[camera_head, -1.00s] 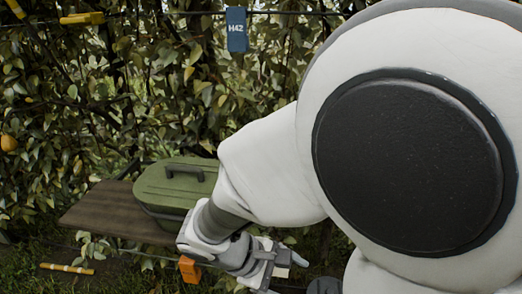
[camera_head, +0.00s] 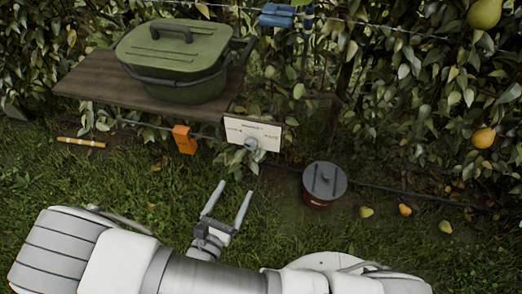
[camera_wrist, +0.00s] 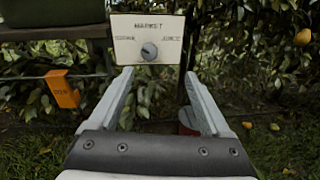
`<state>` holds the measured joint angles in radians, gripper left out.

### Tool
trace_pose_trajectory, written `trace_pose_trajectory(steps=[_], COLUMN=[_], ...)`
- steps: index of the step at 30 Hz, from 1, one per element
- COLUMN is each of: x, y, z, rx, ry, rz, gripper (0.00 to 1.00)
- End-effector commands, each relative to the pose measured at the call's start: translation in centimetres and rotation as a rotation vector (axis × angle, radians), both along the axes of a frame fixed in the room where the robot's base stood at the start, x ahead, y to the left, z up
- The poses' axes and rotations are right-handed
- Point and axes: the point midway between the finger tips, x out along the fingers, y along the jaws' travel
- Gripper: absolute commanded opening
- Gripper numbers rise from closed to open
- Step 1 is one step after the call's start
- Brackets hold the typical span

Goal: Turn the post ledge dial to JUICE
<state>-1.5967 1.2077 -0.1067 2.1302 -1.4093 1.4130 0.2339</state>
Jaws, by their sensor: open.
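The dial (camera_head: 251,144) is a small grey round knob on a white plate (camera_head: 268,133) at the front edge of the wooden ledge (camera_head: 85,84). In the wrist view the dial (camera_wrist: 149,51) sits below the word MARKET, with small words to its left and right; the right one seems to read JUICE. The dial's pointer is too small to read surely. My gripper (camera_head: 235,188) is open and empty, below and in front of the plate. In the wrist view its fingers (camera_wrist: 158,73) point toward the plate, apart from the dial.
A green lidded box (camera_head: 175,62) stands on the ledge. An orange tag (camera_head: 184,139) hangs left of the plate. A dark-red lidded bucket (camera_head: 322,186) stands on the ground to the right, with fallen pears (camera_head: 405,209) near it.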

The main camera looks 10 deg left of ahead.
Motion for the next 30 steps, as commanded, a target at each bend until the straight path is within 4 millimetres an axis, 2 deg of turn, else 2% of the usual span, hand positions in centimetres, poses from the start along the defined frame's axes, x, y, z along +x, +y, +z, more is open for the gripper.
trace_pose_trajectory(steps=[1, 5, 11, 30], x=[-0.5, -1.2, 0.1, 13.3], y=[0.5, 1.2, 1.3, 0.1], z=[-1.2, -2.3, -2.5, -2.5], rx=[-0.027, -0.058, -0.063, -0.062], ry=[-0.008, -0.017, -0.019, -0.019], rz=[0.047, 0.112, 0.123, 0.119], gripper=[0.82, 0.82, 0.82, 0.82])
